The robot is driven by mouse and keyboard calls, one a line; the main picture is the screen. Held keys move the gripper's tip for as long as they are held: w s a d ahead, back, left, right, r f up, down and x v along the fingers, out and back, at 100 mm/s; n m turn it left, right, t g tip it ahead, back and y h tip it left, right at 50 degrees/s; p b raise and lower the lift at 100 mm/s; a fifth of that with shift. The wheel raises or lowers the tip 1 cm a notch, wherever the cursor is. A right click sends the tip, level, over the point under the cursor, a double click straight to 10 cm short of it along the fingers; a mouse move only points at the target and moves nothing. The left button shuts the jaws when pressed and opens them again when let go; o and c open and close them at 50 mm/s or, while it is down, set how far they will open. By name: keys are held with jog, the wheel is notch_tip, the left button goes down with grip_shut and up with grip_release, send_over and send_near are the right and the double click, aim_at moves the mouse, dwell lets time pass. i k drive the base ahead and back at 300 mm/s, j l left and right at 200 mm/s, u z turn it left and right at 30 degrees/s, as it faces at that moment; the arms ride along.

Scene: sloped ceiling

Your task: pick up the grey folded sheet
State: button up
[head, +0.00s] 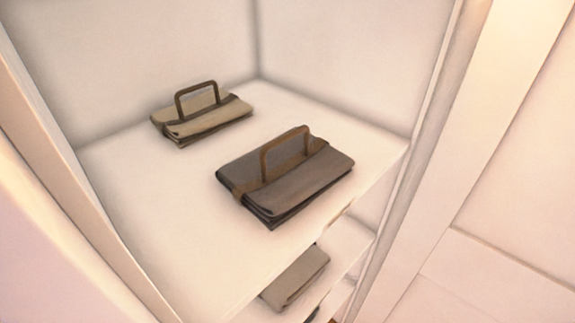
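A dark grey folded sheet (308,183) lies flat on the white shelf (165,232), near its front edge. A brown band with an upright loop handle (268,160) runs across its top. A beige folded sheet (215,118) with a similar brown handle lies farther back to the left on the same shelf. A third, grey-beige folded sheet (297,276) shows partly on the shelf below, its upper part hidden by the shelf above. My gripper is not in view.
The shelf is inside a white cupboard, with a left side wall (75,190), a back corner and a right side wall (345,55). The shelf is bare around the dark grey sheet. White panelling (500,250) stands to the right.

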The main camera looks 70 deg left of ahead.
aim_at(277, 180)
jog(key=i+l+u, duration=0.2)
jog(key=l+u, duration=0.15)
jog(key=l, duration=0.15)
jog(key=i+l+u, duration=0.2)
jog(key=k+l+u, duration=0.1)
jog(key=l+u, duration=0.3)
jog(key=l, duration=0.15)
jog(key=j, duration=0.3)
